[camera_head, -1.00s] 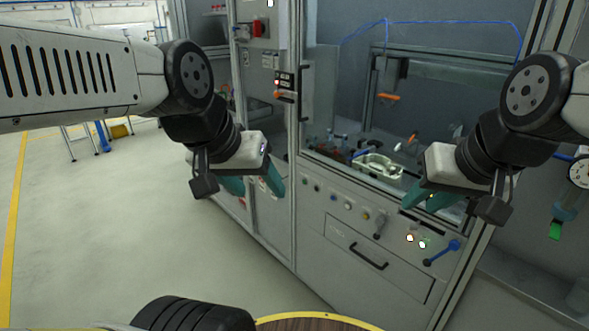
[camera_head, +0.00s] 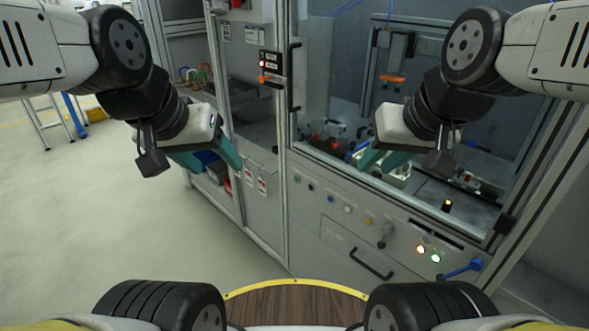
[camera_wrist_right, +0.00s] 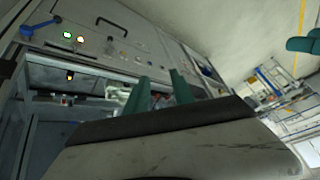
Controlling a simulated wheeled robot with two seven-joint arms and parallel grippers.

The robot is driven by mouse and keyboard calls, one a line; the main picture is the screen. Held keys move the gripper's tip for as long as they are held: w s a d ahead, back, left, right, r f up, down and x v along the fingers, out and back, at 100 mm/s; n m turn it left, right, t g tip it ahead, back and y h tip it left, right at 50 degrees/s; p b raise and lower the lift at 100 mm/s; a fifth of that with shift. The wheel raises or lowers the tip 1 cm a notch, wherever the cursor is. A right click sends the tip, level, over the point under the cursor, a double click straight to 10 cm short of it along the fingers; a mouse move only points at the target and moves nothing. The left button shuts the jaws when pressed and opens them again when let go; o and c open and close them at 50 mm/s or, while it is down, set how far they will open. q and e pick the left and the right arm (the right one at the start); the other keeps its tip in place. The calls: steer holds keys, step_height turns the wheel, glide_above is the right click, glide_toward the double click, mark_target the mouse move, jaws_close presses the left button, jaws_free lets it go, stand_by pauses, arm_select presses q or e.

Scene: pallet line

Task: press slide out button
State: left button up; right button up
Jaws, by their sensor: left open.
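The machine's front panel (camera_head: 328,240) carries a row of small knobs and buttons: green, blue, white and yellow ones, a dark lever knob (camera_head: 383,237), and two lit buttons (camera_head: 428,254) at the right. I cannot read which one is the slide out button. The lit buttons also show in the right wrist view (camera_wrist_right: 73,37). My left gripper (camera_head: 212,165) is open and empty, left of the machine. My right gripper (camera_head: 384,162) is in front of the machine window, above the panel; its two teal fingers (camera_wrist_right: 162,92) stand apart with nothing between them.
A blue lever (camera_head: 462,268) sticks out at the panel's right end. A drawer handle (camera_head: 371,264) is below the buttons. A pale metal part (camera_head: 398,174) lies inside the window, partly behind my right gripper. A vertical door handle (camera_head: 294,78) stands left of the window.

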jaws_close()
stand_by(1.8)
